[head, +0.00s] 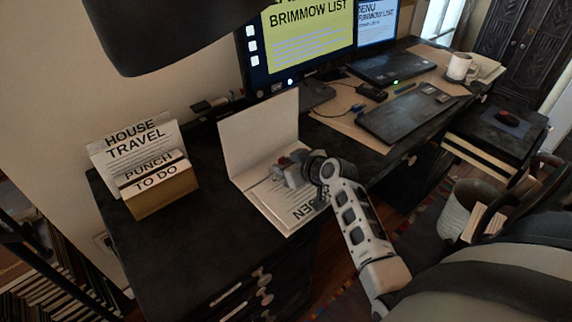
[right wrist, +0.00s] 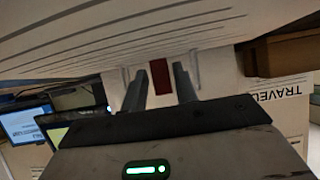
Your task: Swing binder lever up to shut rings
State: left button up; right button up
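An open binder with a white cover (head: 262,132) lies on the dark desk, its cover standing up and printed pages (head: 290,212) lying flat. My right gripper (head: 282,172) is over the middle of the binder, at the foot of the raised cover, and hides the rings and lever in the head view. In the right wrist view, a small red piece (right wrist: 160,76), apparently the lever, shows between the two fingers (right wrist: 161,88). The fingers are apart, with a gap on each side of it. Whether the rings are open cannot be told. My left gripper is not in view.
A box (head: 165,194) with cards reading "HOUSE TRAVEL" and "PUNCH TO DO" stands left of the binder. A monitor (head: 305,40), a laptop (head: 388,68) and a dark flat slab (head: 405,118) are behind and right.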

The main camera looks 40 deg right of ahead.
jog(key=v, duration=1.6)
jog(key=shift+a, duration=0.1)
jog(key=s+a+f+n+g, duration=0.1)
jog(key=s+a+f+g, duration=0.25)
jog(key=s+a, duration=0.45)
jog(key=s+a+f+g, duration=0.2)
jog(key=s+a+g, duration=0.3)
jog(key=s+a, duration=0.25)
jog(key=w+a+f+t+y, duration=0.2)
jog(key=w+a+f+t, duration=0.3)
jog(key=w+f+t, duration=0.1)
jog(key=shift+w+a+f+n+t, duration=0.2)
jog(key=shift+a+f+n+t, duration=0.15)
jog(key=shift+f, duration=0.3)
